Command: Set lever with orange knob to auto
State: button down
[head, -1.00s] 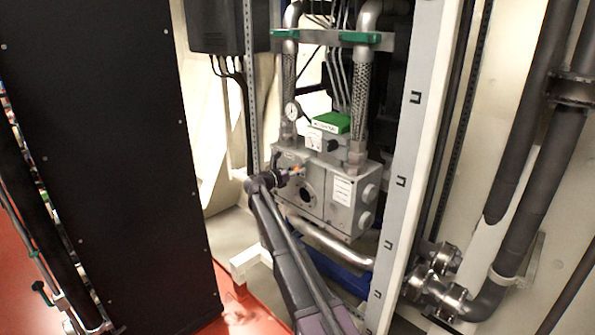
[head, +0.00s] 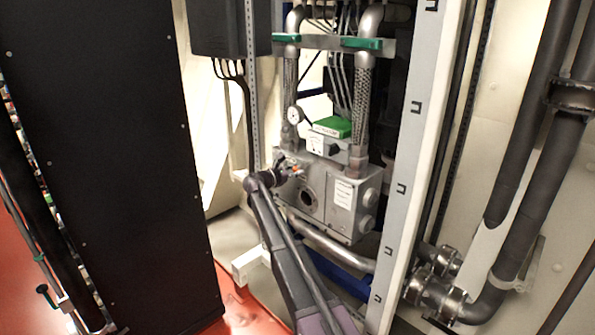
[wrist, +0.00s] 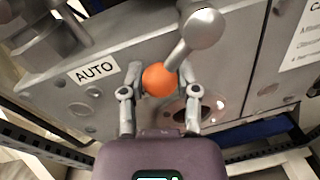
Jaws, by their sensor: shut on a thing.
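The orange knob (wrist: 159,79) sits between the two fingers of my gripper (wrist: 160,78) in the wrist view, with the fingers shut on it. The lever (wrist: 182,50) runs from the knob up and right to a round grey hub (wrist: 203,28). The AUTO label (wrist: 93,68) is on the grey housing, left of the knob. In the head view my gripper (head: 290,170) is at the front left of the grey box (head: 340,200). There the orange knob (head: 293,173) is only a small spot, mostly hidden by the gripper.
A round port (head: 308,198) is on the box's front, right of my gripper. A curved metal pipe (head: 330,244) runs below the box. A white cabinet post (head: 405,170) stands to the right, and a large black panel (head: 110,150) to the left.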

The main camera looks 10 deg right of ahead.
jog(key=r+m+p, duration=0.1)
jog(key=m, duration=0.1)
jog(key=w+r+m+p, duration=0.1)
jog(key=m, duration=0.1)
jog(key=shift+a, duration=0.2)
jog(key=shift+w+a+r+m+y+p, duration=0.1)
jog(key=shift+r+m+y+p, duration=0.2)
jog(key=shift+m+p, duration=0.45)
jog(key=shift+r+m+y+p, duration=0.2)
jog(key=shift+r+m+p, duration=0.15)
jog(key=shift+m, duration=0.8)
jog(key=shift+c, duration=1.7)
grip_release()
jog(key=shift+a, duration=0.1)
